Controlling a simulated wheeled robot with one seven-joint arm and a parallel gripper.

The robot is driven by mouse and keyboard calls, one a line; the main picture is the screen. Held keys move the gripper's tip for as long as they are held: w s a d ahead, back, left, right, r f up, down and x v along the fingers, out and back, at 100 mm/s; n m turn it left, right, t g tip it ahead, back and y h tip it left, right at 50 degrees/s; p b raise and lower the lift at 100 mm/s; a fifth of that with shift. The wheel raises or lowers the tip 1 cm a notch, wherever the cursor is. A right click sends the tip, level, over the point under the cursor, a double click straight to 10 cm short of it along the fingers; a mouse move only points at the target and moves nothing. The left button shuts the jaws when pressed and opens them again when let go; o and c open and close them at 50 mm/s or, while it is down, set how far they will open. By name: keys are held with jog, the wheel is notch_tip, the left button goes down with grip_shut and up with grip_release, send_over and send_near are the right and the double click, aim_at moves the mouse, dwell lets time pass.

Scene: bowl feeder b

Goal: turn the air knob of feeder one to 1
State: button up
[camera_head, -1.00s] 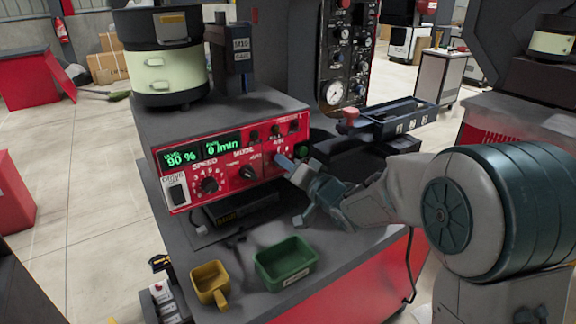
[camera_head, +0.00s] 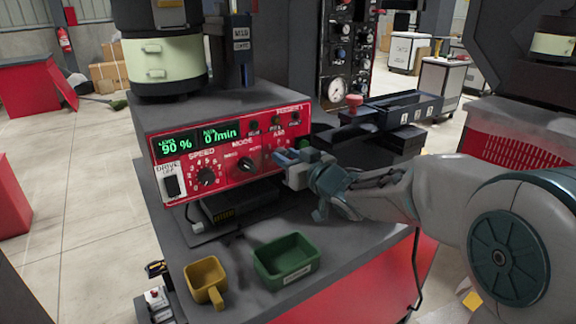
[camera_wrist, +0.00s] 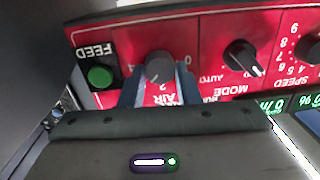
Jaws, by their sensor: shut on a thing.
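The red front panel of feeder one (camera_head: 222,178) faces me, with green displays reading 90 % and 0 /min. In the wrist view, upside down, the dark round air knob (camera_wrist: 159,67) sits between the two blue fingers of my gripper (camera_wrist: 158,88). The fingers are shut on it from both sides. Its pointer is hard to read; 0 and 2 show on the scale around it. In the head view my gripper (camera_head: 290,158) meets the right part of the panel and hides the knob.
The mode knob (camera_wrist: 243,57) is beside the air knob, and the green feed button (camera_wrist: 100,76) is on its other side. A yellow scoop (camera_head: 207,279) and a green bin (camera_head: 286,261) stand on the table in front. A black rail unit (camera_head: 405,112) is behind my gripper.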

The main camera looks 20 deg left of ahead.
jog(key=shift+s+a+f+n+t+h+b, duration=0.1)
jog(key=shift+n+t+h+b, duration=0.15)
jog(key=shift+n+b, duration=3.65)
jog(key=shift+s+a+f+n+t+h+b, duration=0.1)
jog(key=shift+n+t+h+b, duration=0.15)
jog(key=shift+n+b, duration=3.6)
jog(key=shift+n+p, duration=0.85)
jog(key=shift+n, duration=0.1)
jog(key=o, duration=1)
jog(key=shift+p+v, duration=1.6)
jog(key=shift+v, duration=5.3)
